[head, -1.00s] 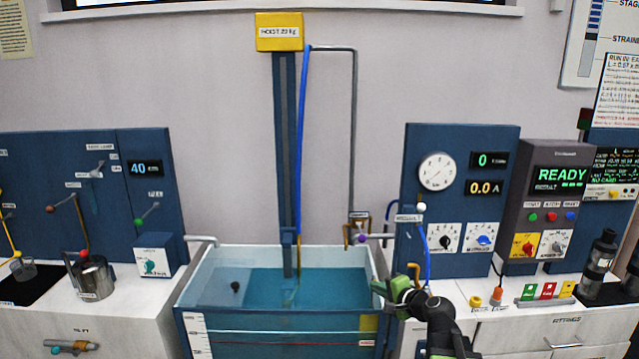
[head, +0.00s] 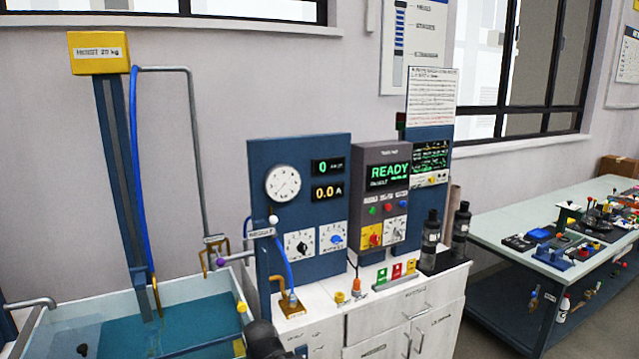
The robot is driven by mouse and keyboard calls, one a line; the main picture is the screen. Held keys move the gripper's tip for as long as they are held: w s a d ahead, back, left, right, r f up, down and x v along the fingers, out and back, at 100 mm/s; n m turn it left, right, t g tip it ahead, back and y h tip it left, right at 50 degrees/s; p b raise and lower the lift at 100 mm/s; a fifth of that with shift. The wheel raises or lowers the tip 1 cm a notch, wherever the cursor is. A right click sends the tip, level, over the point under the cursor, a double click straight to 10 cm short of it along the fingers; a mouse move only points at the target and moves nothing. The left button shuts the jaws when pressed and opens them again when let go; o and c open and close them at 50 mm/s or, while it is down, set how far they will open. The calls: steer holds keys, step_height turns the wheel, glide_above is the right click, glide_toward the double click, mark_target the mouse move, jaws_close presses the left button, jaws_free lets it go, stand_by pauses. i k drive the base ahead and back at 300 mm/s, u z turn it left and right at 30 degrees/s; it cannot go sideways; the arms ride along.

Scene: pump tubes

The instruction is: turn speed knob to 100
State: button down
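A blue panel (head: 258,175) carries a round white gauge (head: 283,184), a green display reading 0 (head: 328,167) and an amber display reading 0.0 A (head: 327,192). Below them are two dial plates, one with a black knob (head: 301,244) and one with a blue knob (head: 336,238). The grey control box to the right shows READY (head: 389,171) and has a red knob on a yellow plate (head: 372,238) and a grey knob on a white plate (head: 396,231). Knob labels are too small to read, so I cannot tell which sets speed. My gripper's fingers are not visible; only dark arm parts show at the bottom.
A water tank (head: 60,312) stands at left under a yellow hoist (head: 98,52). A white cabinet (head: 385,325) is below the panel, bearing red, green and yellow blocks and dark cylinders. A cluttered table (head: 490,240) stands at right, with open floor before it.

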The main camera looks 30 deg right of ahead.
mark_target(397, 233)
steer(key=z, duration=1.25)
